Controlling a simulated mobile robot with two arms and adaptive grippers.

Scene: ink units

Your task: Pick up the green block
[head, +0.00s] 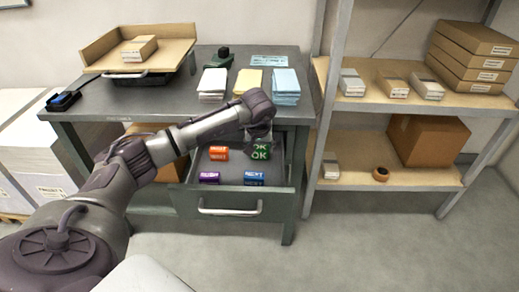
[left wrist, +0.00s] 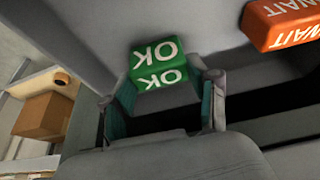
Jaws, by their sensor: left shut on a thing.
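The green block with white "OK" lettering (head: 260,154) is at the right side of the open drawer (head: 230,201). My left gripper (head: 262,140) reaches down into the drawer from above and is shut on the block. In the left wrist view the green block (left wrist: 158,65) sits between the two fingertips of the left gripper (left wrist: 168,80). I cannot tell whether the block touches the drawer floor. My right gripper is not in view.
The drawer also holds an orange "WAIT" block (head: 218,153), a purple block (head: 209,177) and a blue block (head: 254,178). Paper stacks (head: 213,84) and a cardboard tray (head: 165,57) are on the desk (head: 130,104) above. A shelf (head: 395,180) stands at the right.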

